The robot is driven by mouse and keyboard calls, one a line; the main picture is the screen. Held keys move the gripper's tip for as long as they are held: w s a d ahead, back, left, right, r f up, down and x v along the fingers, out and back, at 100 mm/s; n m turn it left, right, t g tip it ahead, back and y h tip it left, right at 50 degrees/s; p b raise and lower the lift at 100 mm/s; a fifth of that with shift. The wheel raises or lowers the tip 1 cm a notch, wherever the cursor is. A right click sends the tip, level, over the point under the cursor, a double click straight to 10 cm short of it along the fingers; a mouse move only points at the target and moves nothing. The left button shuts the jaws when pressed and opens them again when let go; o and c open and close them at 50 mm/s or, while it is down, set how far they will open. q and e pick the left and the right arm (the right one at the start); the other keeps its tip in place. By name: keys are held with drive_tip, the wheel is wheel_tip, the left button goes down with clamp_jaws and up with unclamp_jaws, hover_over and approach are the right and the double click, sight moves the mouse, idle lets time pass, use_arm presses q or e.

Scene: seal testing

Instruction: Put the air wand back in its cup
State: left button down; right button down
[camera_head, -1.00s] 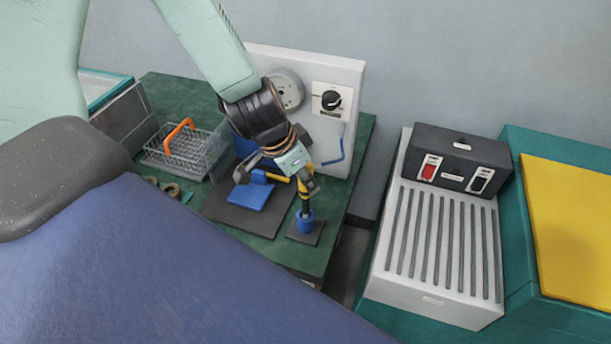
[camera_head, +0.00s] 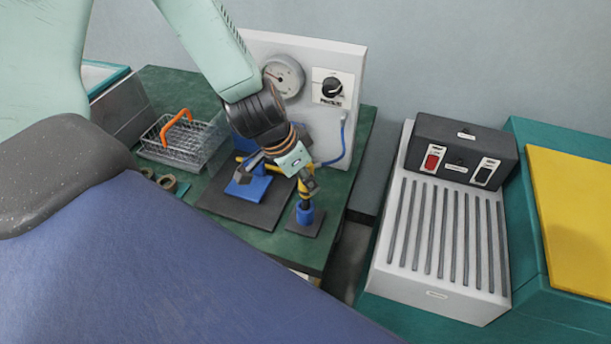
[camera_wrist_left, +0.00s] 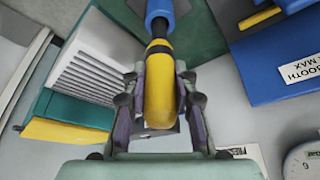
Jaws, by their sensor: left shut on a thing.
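The air wand (camera_wrist_left: 158,88) has a yellow handle and a black nozzle. My left gripper (camera_wrist_left: 160,112) is shut on the yellow handle, one finger on each side. The blue cup (camera_head: 304,214) stands on a small dark base plate at the front right of the green bench. In the head view the wand is near upright over the cup, and its black nozzle appears to enter the cup's mouth. The cup also shows at the top of the left wrist view (camera_wrist_left: 160,10), in line with the nozzle. How deep the nozzle sits is hidden. My right gripper is not in view.
A grey panel (camera_head: 345,55) with a gauge (camera_head: 284,76) and a knob stands behind, with a blue hose (camera_head: 344,140). Left of the cup are a blue fixture (camera_head: 246,188) on a dark mat and a wire basket (camera_head: 178,142). A slotted grey box (camera_head: 432,292) stands right.

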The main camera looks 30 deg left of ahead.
use_arm(q)
drive_tip(key=shift+f+b, duration=0.65)
drive_tip(key=shift+f, duration=0.25)
drive_tip(key=shift+f+b, duration=0.45)
drive_tip(key=shift+f, duration=0.1)
drive_tip(key=c, duration=1)
unclamp_jaws()
wheel_tip(320, 180, up, 11)
drive_tip(key=p, duration=1.1)
drive_tip(key=shift+f, duration=0.15)
drive_tip(key=shift+f, duration=0.15)
